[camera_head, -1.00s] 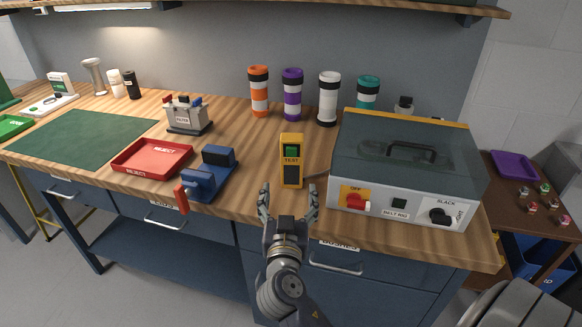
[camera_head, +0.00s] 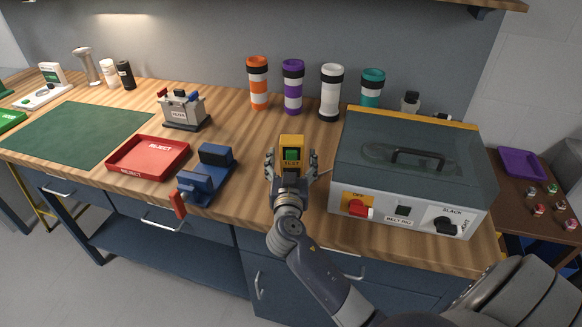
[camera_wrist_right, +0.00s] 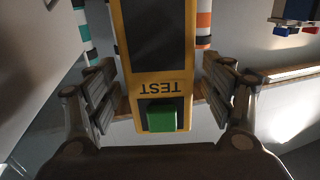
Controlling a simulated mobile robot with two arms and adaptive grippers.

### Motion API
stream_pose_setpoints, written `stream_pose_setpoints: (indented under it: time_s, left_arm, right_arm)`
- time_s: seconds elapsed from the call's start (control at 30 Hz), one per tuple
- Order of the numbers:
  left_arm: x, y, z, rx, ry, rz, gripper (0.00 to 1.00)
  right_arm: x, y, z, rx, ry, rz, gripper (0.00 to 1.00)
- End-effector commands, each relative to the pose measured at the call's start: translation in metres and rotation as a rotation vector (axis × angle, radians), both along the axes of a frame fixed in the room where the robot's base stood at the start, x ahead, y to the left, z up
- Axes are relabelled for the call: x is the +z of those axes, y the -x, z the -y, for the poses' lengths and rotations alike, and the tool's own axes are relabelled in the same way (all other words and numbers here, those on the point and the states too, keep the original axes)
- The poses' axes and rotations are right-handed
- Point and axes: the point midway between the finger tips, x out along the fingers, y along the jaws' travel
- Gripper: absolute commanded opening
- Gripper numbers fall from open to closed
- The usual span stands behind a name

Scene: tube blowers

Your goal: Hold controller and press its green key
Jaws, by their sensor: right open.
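The controller (camera_head: 291,142) is a yellow upright box with a dark panel, the word TEST and a green key (camera_head: 291,155). It stands near the front of the bench, left of the grey machine. My right gripper (camera_head: 292,166) is open in front of it, with one finger on each side. In the right wrist view the controller (camera_wrist_right: 187,60) appears upside down between the open fingers, with gaps on both sides. Its green key (camera_wrist_right: 162,117) faces the palm. The gripper hides the controller's lower part in the head view. My left gripper is not in view.
The grey machine (camera_head: 400,185) with a red switch stands close on the right. A blue vise (camera_head: 207,172) and a red reject tray (camera_head: 148,157) lie to the left. Several coloured tubes stand behind, including a purple one (camera_head: 292,88). A green mat (camera_head: 75,133) lies far left.

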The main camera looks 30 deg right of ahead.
Motion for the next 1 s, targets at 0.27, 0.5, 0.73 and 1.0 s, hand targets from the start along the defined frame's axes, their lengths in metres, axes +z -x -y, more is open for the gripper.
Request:
stream_pose_setpoints:
  time_s: [0.27,0.5,0.73,1.0]
  left_arm:
    - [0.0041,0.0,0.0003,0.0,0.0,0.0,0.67]
    - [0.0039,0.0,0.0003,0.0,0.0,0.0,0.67]
    - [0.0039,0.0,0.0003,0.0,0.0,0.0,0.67]
    - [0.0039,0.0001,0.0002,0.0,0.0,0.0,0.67]
  right_arm:
    - [-0.0001,-0.0113,0.009,-0.001,0.0,0.0,0.75]
    - [-0.0003,-0.0112,0.0088,-0.001,0.0,0.0,0.68]
    - [-0.0003,-0.0111,0.0087,-0.001,0.0,0.0,0.19]
    - [-0.0005,-0.0111,0.0086,-0.001,-0.001,-0.001,0.2]
